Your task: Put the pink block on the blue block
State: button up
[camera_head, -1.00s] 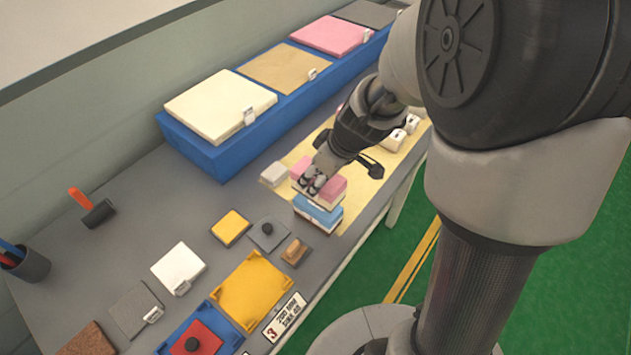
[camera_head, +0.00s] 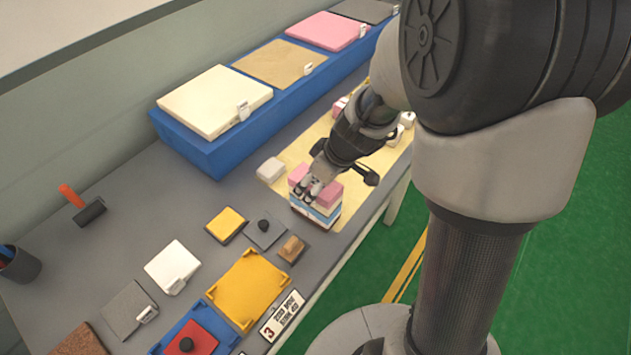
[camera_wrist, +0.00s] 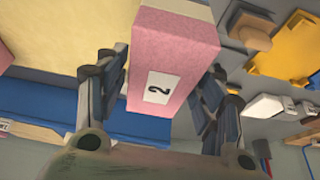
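The pink block (camera_head: 328,193) has a white lower layer. Part of it is hidden behind my gripper (camera_head: 310,190) in the head view. In the wrist view, the pink block (camera_wrist: 175,65) shows a white label with a "2" and lies between the fingers of my gripper (camera_wrist: 165,95), which is shut on it. The blue block (camera_head: 324,215), with a white lower layer, is directly beneath the pink block. The two blocks look lined up, touching or nearly so; I cannot tell which. The blue block is hidden in the wrist view.
Other small blocks (camera_head: 406,120) are behind my gripper. A long blue platform (camera_head: 215,153) with mattress samples runs along the back. Trays and samples fill the table's front left.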

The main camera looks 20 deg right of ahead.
jog(key=shift+o, duration=0.4)
jog(key=shift+r+p, duration=0.4)
jog(key=p+v, duration=0.4)
jog(key=v, duration=0.7)
jog(key=s+a+r+m+h, duration=0.1)
jog(key=s+r+m, duration=0.2)
jog(key=s, duration=0.6)
jog(key=s+a+r+m+t+h, duration=0.1)
jog(key=s+r+m, duration=0.3)
jog(key=s+r, duration=0.3)
jog(key=shift+s+a+r+h, duration=0.15)
jog(key=shift+s+r+h, duration=0.15)
jog(key=shift+s, duration=0.7)
